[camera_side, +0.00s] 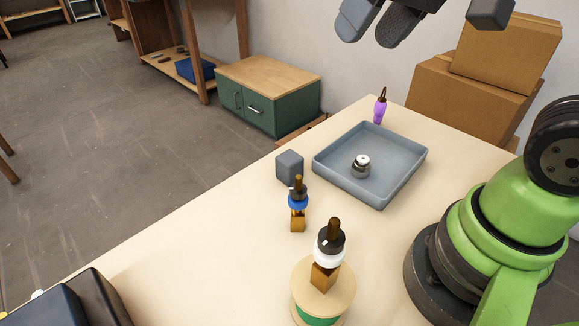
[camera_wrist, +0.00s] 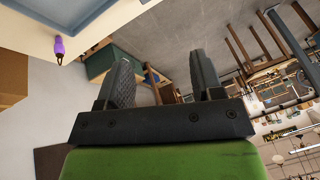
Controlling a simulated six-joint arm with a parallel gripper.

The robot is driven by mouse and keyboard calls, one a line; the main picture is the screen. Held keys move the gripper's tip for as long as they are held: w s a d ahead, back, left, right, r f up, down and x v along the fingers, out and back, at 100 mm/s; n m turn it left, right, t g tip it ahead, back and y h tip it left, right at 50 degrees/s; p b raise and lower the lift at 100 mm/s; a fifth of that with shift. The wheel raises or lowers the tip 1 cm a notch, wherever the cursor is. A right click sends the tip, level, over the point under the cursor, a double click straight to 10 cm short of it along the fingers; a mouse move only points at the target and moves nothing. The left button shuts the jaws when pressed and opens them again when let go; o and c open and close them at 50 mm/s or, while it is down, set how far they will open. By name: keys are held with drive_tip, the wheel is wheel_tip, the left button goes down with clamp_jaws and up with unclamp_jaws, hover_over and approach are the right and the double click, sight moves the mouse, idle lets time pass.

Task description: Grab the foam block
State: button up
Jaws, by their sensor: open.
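The foam block is a small grey cube (camera_side: 289,166) on the cream table in the side view, just left of the grey tray. A blue-and-black part with a brown tip stands close in front of it. My gripper (camera_side: 383,22) is at the top of the side view, high above the table and away from the cube, with part of it cut off by the frame. In the wrist view my gripper (camera_wrist: 162,78) has its two dark textured fingers spread apart with nothing between them. The cube is not visible in the wrist view.
The grey tray (camera_side: 400,178) holds a small metal part (camera_side: 361,166). A purple item (camera_side: 380,107) stands behind it. The blue-and-black part (camera_side: 298,202) and a wooden spool (camera_side: 340,291) bearing a black-and-white part (camera_side: 329,241) stand nearer. A dark box (camera_side: 75,300) is front left. The left tabletop is mostly clear.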

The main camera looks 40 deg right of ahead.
drive_tip(key=w+f+n+g, duration=0.2)
drive_tip(key=w+f+g, duration=0.1)
drive_tip(key=w+f, duration=0.7)
drive_tip(key=g+h, duration=0.1)
hover_over(288, 155)
wheel_tip(288, 155, down, 7)
drive_tip(key=shift+n+g, duration=0.4)
drive_tip(key=shift+g, duration=0.1)
drive_tip(key=f, duration=0.5)
drive_tip(key=w+f, duration=0.1)
drive_tip(key=f, duration=0.1)
drive_tip(key=shift+f, duration=0.2)
drive_tip(key=f, duration=0.2)
drive_tip(key=s+f, duration=0.1)
drive_tip(key=f, duration=0.2)
drive_tip(key=shift+f, duration=0.3)
drive_tip(key=c, duration=0.7)
